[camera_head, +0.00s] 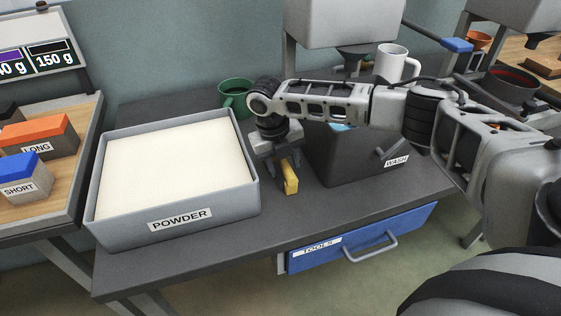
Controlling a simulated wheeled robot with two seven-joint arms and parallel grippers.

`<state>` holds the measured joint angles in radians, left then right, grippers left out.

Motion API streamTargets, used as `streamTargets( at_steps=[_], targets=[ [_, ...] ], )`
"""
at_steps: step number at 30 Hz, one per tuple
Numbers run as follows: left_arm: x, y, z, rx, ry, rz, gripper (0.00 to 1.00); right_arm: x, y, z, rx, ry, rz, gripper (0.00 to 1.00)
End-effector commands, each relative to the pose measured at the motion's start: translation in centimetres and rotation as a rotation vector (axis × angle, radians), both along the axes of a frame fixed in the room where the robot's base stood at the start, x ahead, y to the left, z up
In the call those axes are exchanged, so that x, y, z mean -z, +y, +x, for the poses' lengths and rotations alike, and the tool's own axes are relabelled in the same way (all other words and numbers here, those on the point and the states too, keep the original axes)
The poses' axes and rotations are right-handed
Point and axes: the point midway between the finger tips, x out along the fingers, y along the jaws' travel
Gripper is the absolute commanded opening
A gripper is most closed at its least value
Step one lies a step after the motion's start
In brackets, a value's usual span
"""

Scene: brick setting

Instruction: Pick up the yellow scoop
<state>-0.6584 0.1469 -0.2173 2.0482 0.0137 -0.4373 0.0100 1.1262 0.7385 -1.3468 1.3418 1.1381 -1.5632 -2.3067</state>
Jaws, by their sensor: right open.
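A yellow piece, by its colour the scoop (290,180), stands out below my right gripper, on the dark bench between the powder box and the wash bin. Only its yellow part shows; the rest is hidden by the gripper or too small to make out. My right gripper (285,174) points down over it from the right, with its open fingers close around or beside the yellow part. I cannot tell whether they touch it. My left gripper is not in view.
The grey POWDER box (180,220) stands close on the left and the dark WASH bin (350,168) close on the right. A green mug (236,97) is behind. A blue TOOLS drawer (400,234) is under the bench edge. The front strip of bench is clear.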

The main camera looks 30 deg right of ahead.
Motion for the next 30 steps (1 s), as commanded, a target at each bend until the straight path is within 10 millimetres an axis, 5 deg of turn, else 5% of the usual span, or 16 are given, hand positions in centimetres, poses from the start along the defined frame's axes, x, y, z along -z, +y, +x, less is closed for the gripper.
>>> streamTargets(
  at_steps=[2, 8, 19, 30],
  targets=[
    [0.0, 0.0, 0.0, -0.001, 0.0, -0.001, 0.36, 0.0, 0.0, 0.0, 0.0, 0.0, 0.0, 0.44],
    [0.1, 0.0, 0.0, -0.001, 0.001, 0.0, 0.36, 0.0, 0.0, 0.0, 0.0, 0.0, 0.0, 0.0],
    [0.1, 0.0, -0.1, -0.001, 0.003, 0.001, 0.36, -1.0, 0.0, 0.1, 0.001, -0.001, 0.001, 0.0],
    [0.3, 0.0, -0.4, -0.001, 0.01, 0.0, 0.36, -7.9, 0.0, 0.1, 0.0, -0.004, 0.001, 0.0]
  ],
)
